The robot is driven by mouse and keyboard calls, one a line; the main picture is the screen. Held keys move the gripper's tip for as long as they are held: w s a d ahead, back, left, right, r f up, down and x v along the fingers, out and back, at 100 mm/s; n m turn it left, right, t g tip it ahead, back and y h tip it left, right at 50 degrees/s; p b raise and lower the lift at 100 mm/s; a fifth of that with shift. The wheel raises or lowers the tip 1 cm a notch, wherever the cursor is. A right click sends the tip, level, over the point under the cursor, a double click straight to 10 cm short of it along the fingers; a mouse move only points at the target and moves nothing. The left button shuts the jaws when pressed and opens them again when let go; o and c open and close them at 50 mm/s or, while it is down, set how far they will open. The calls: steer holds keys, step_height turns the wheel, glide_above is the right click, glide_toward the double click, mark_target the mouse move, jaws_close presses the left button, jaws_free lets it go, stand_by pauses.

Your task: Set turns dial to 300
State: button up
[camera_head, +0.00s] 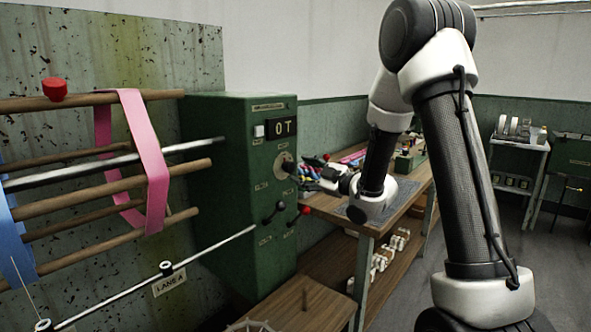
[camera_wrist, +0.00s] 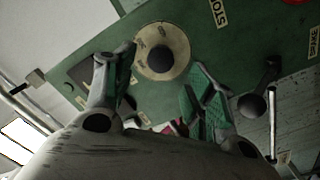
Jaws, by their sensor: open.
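The turns dial (camera_head: 285,165) is a round pale plate on the front of the green machine cabinet (camera_head: 228,150). In the wrist view the dial (camera_wrist: 160,60) shows a beige face with a dark central knob; its markings are too small to read. My gripper (camera_head: 312,170) is in front of the dial. In the wrist view my gripper (camera_wrist: 163,72) is open, one finger on each side of the dial, with nothing held. I cannot tell whether the fingers touch it. A display (camera_head: 284,129) above the dial reads "0T".
Dark lever handles (camera_head: 273,212) and a red-knobbed one (camera_head: 305,210) project below the dial. A wooden reel (camera_head: 110,195) with a pink band stands left. A workbench (camera_head: 345,215) with colored items stands behind my arm. Open floor (camera_head: 400,300) lies at right.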

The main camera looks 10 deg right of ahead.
mark_target(291, 168)
steer(key=x, duration=0.5)
steer(key=shift+a, duration=0.1)
steer(key=shift+c, duration=0.5)
steer(key=c, duration=1)
